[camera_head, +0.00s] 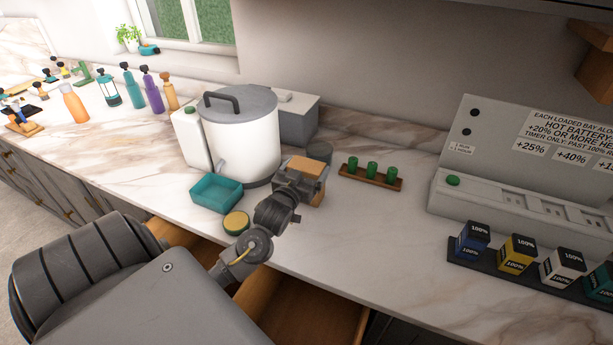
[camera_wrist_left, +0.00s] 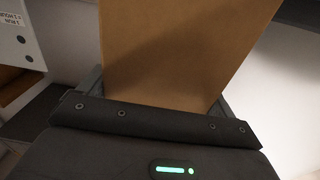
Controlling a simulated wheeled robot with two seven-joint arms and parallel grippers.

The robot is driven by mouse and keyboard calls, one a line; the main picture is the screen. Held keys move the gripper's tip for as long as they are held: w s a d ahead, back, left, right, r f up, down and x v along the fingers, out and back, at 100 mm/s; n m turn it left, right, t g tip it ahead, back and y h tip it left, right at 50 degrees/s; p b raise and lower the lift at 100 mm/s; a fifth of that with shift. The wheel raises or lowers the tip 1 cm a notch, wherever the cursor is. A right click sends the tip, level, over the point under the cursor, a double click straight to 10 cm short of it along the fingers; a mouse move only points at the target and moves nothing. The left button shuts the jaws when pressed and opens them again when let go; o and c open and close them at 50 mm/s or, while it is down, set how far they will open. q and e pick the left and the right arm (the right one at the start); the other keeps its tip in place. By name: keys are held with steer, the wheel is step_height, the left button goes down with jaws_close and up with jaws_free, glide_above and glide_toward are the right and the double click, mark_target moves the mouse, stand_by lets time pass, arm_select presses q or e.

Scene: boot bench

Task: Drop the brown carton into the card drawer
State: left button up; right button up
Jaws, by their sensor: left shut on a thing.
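My left gripper (camera_head: 298,183) is shut on the brown carton (camera_head: 308,166), which shows beyond its jaws over the counter, to the right of the white pot. In the left wrist view the carton (camera_wrist_left: 185,45) stands between the jaws and fills the upper middle. I cannot tell how high it is above the counter. Below the counter's front edge a wooden drawer (camera_head: 318,310) is open, partly hidden by my left arm. More open wood (camera_head: 168,232) shows left of the arm. No label on the drawer is visible. My right gripper is not in view.
A white pot (camera_head: 240,150) with a grey lid stands behind a teal tray (camera_head: 215,192) and a round green-rimmed yellow thing (camera_head: 236,222). A rack of green pegs (camera_head: 371,178) is to the right. Battery blocks (camera_head: 517,254) stand at far right. The counter's front middle is clear.

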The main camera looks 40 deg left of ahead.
arm_select(q)
steer(key=shift+r, duration=0.1)
steer(key=shift+f, duration=0.2)
steer(key=o, duration=0.7)
steer(key=shift+r, duration=0.15)
steer(key=shift+b+v, duration=1.3)
steer(key=shift+v, duration=4.75)
